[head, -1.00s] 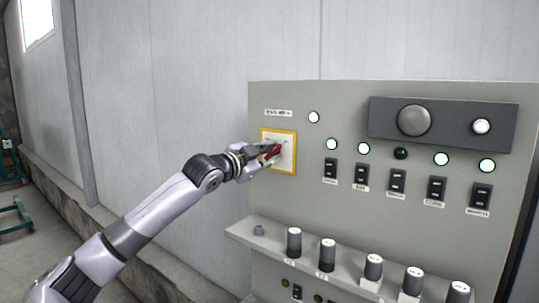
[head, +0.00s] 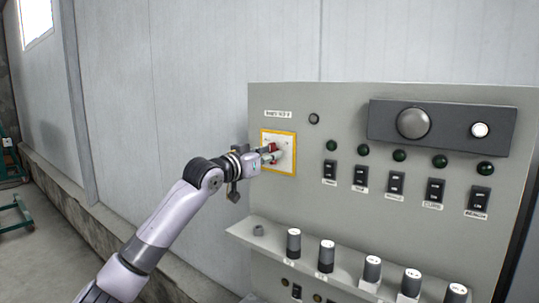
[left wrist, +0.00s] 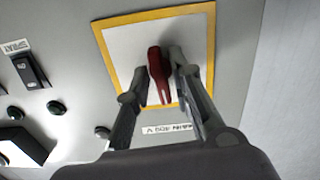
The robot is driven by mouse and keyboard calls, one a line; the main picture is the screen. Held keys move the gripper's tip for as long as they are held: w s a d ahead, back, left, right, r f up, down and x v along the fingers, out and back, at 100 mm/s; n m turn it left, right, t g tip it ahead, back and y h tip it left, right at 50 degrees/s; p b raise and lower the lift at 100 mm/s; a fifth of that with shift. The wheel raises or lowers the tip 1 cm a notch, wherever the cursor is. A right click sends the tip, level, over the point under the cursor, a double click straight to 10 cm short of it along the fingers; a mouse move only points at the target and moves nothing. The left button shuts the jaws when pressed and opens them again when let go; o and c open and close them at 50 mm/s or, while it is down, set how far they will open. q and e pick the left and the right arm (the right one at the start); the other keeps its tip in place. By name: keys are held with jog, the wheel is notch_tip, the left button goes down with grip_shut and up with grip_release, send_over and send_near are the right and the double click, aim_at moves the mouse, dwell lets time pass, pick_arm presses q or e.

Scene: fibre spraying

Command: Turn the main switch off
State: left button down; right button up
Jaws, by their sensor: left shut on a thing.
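The main switch is a red handle (head: 273,147) on a white plate with a yellow border (head: 295,153), at the left of the grey control panel. My left gripper (head: 267,154) is at the handle. In the left wrist view the red handle (left wrist: 157,72) sits between the two fingers of the left gripper (left wrist: 161,84), which is shut on it. The lamp above right of the plate (head: 314,119) is dark. The row of green lamps (head: 399,155) is unlit. My right gripper is not in view.
Black rocker switches (head: 396,183) run in a row right of the main switch. Several knobs (head: 327,251) stand on a ledge below. A dark box with a round grey button (head: 413,123) juts out at the upper right. A plain wall is behind.

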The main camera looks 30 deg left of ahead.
pick_arm(q)
jog(key=shift+r+n+p, duration=0.15)
jog(key=shift+n+p, duration=0.85)
jog(key=shift+n, duration=3.2)
jog(key=c, duration=1.7)
grip_release()
jog(key=shift+a, duration=0.1)
jog(key=shift+s, duration=0.1)
jog(key=s, duration=0.8)
jog(key=s+a, duration=0.1)
jog(key=s, duration=0.2)
jog(key=shift+s, duration=0.4)
